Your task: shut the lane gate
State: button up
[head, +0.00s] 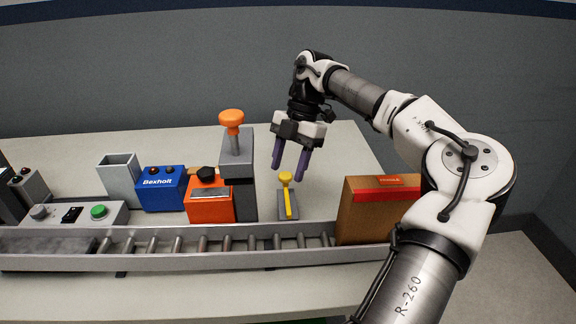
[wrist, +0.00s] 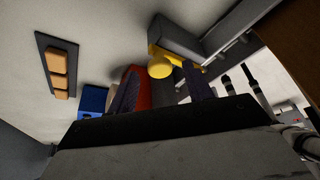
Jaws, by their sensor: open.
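The lane gate appears to be the yellow bar with a round knob (head: 288,205) on a small grey base, behind the roller conveyor (head: 205,259). In the head view the bar runs from the knob at the far end toward the conveyor. My gripper (head: 288,173) is open and empty, its two purple fingers pointing down, tips close to the knob. In the wrist view the yellow knob (wrist: 160,67) shows between the fingers, with part of the yellow bar behind it. I cannot tell whether a finger touches it.
A grey post with an orange knob (head: 232,119) stands left of the gate, beside an orange box (head: 209,203) and a blue box (head: 161,190). A brown carton (head: 362,215) sits at the conveyor's right end.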

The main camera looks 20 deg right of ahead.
jog(key=shift+s+a+f, duration=0.1)
jog(key=shift+a+f, duration=0.05)
jog(key=shift+f, duration=0.3)
jog(key=shift+c, duration=0.2)
